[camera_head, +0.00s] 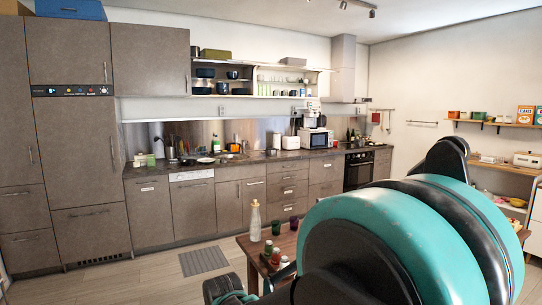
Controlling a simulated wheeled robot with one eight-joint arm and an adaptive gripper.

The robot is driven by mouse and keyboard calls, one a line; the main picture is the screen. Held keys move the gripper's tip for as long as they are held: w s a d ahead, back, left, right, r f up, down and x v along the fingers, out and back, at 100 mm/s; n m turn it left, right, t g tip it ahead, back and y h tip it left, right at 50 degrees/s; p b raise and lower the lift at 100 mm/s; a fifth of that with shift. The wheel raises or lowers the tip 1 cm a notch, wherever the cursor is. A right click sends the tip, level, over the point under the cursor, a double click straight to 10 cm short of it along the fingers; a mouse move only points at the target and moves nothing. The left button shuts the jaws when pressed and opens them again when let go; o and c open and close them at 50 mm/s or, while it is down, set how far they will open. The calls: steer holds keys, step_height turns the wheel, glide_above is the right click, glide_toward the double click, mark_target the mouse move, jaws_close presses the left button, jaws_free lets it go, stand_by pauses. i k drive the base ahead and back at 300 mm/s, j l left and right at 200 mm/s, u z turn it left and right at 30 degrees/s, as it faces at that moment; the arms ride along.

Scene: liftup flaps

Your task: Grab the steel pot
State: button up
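I cannot make out a steel pot for certain in the head view. Small dark and light cookware, including what looks like a pan (205,160), sits on the far counter near the sink, too small to identify. My own teal and black arm fills the lower right and hides much of the table and the floor there. My gripper's fingers do not show.
A wooden table (258,251) stands partly behind my arm, with a clear bottle (255,220), cups and small jars on it. Grey cabinets and a long counter (150,172) line the back wall. Open floor (150,285) lies at the left, with a grey mat (204,261).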

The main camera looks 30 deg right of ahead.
mark_target(270, 151)
steer(key=i+j, duration=0.15)
steer(key=i, duration=0.15)
steer(key=i+j+u, duration=0.15)
steer(key=i+z, duration=0.1)
steer(key=i, duration=0.6)
steer(key=i+j+z, duration=0.1)
steer(key=i, duration=0.6)
steer(key=i+j, duration=0.15)
steer(key=i, duration=0.5)
steer(key=i+z, duration=0.15)
steer(key=i, duration=0.5)
steer(key=i+z, duration=0.2)
steer(key=i, duration=0.45)
steer(key=i+j+z, duration=0.15)
steer(key=i, duration=0.45)
steer(key=i+l+z, duration=0.15)
steer(key=i+z, duration=0.8)
steer(key=i+j+z, duration=0.2)
steer(key=z, duration=0.25)
steer(key=i+l+z, duration=0.1)
steer(key=i+z, duration=0.2)
steer(key=i, duration=0.7)
